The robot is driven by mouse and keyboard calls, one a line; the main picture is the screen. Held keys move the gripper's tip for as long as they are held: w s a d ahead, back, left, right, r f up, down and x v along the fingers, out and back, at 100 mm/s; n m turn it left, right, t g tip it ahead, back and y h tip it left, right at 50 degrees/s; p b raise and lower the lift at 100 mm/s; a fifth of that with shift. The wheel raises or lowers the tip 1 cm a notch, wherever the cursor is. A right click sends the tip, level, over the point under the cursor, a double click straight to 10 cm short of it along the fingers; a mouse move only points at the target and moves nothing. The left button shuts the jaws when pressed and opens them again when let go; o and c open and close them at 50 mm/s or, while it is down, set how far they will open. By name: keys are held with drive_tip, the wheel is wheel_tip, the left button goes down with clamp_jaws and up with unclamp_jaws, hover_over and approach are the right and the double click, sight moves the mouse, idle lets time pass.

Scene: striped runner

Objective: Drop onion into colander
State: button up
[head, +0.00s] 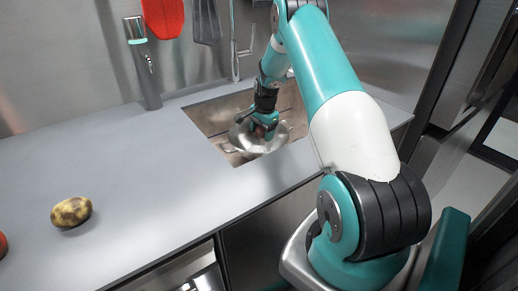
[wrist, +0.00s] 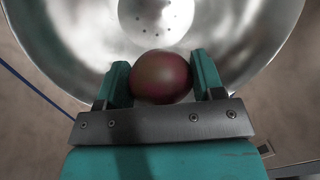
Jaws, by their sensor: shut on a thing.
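My gripper (wrist: 160,85) is shut on a dark reddish onion (wrist: 161,76), with one teal finger on each side of it. The colander (wrist: 235,40) is a shiny metal bowl with small holes in its bottom, seen ahead of and beneath the onion in the wrist view. In the head view the colander (head: 243,146) sits in the sink, and my gripper (head: 264,130) is at it, with the onion (head: 260,130) partly hidden between the fingers. I cannot tell exactly how high the onion is above the colander's bottom.
A brownish-yellow potato (head: 71,212) lies on the grey counter (head: 150,190) at left, and a red item (head: 2,245) is cut off at the left edge. A tall grey and teal appliance (head: 143,65) stands by the wall. The tap (head: 236,45) rises behind the sink (head: 215,115).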

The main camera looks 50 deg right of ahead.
drive_tip(key=o, duration=1.1)
drive_tip(key=shift+c, duration=0.2)
wheel_tip(320, 180, up, 18)
drive_tip(key=s, duration=0.1)
drive_tip(key=shift+s+f, duration=0.25)
drive_tip(key=shift+s, duration=0.15)
drive_tip(key=shift+a, duration=0.1)
drive_tip(key=s+a+r+n+y+p, duration=0.1)
drive_tip(key=s+a+r+n, duration=0.2)
drive_tip(key=a, duration=0.7)
drive_tip(key=a+r+n, duration=0.3)
drive_tip(key=a+n, duration=0.3)
drive_tip(key=a, duration=0.4)
drive_tip(key=s+a+r+n+y+p, duration=0.15)
drive_tip(key=a+r+n, duration=0.25)
drive_tip(key=a, duration=0.5)
drive_tip(key=s+a+n+y, duration=0.1)
drive_tip(key=s+a+n, duration=0.5)
drive_tip(key=s+a, duration=0.2)
drive_tip(key=s+a+r+n+g+y+p, duration=0.1)
drive_tip(key=s+a+n, duration=0.6)
drive_tip(key=s, duration=0.6)
drive_tip(key=shift+s+a+r+p, duration=0.15)
drive_tip(key=shift+a+r+p, duration=0.15)
drive_tip(key=shift+a, duration=0.35)
